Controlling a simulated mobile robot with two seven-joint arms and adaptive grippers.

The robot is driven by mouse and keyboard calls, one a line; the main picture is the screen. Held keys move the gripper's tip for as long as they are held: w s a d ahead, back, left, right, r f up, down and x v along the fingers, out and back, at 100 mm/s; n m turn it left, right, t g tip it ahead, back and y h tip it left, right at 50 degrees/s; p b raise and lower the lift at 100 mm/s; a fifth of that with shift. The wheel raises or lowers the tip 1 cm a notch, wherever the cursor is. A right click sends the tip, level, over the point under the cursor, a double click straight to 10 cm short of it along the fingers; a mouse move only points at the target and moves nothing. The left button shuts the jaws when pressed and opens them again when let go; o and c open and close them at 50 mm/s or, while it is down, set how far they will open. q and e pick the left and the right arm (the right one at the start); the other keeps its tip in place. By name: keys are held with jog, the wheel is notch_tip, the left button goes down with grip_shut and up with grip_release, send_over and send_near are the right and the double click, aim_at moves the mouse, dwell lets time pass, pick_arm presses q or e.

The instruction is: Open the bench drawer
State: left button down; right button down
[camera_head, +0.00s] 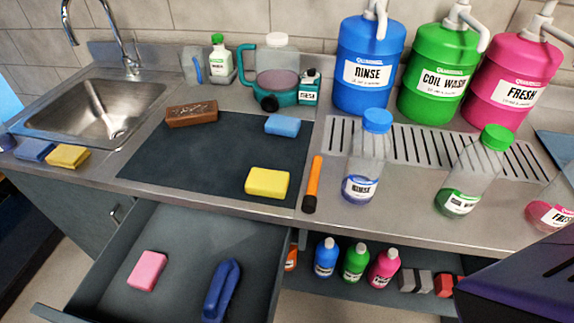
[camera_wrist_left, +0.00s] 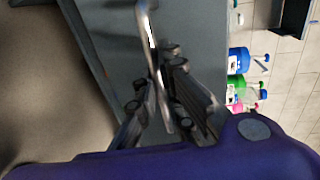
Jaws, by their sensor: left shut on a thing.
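The bench drawer (camera_head: 180,245) is pulled out below the counter in the head view, with its grey interior showing. A pink sponge (camera_head: 147,270) and a dark blue object (camera_head: 221,290) lie in it. Part of its front is cut off by the bottom edge of the picture. In the left wrist view, my left gripper (camera_wrist_left: 163,98) is shut on the metal drawer handle (camera_wrist_left: 152,38), with the bar between its fingers. The grey drawer front (camera_wrist_left: 195,30) is beyond the handle. My left gripper does not show in the head view. My right gripper is not in view.
The counter above holds a sink (camera_head: 95,112), a dark mat (camera_head: 215,155) with sponges and a brown brush, an orange-handled tool (camera_head: 312,185), bottles and large canisters. A shelf (camera_head: 350,290) with small bottles is right of the drawer. Floor shows at left.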

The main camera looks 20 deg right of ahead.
pick_arm(q)
jog(key=c, duration=1.8)
grip_release()
jog(key=shift+c, duration=0.2)
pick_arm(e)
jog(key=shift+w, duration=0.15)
pick_arm(q)
jog(key=v, duration=1.2)
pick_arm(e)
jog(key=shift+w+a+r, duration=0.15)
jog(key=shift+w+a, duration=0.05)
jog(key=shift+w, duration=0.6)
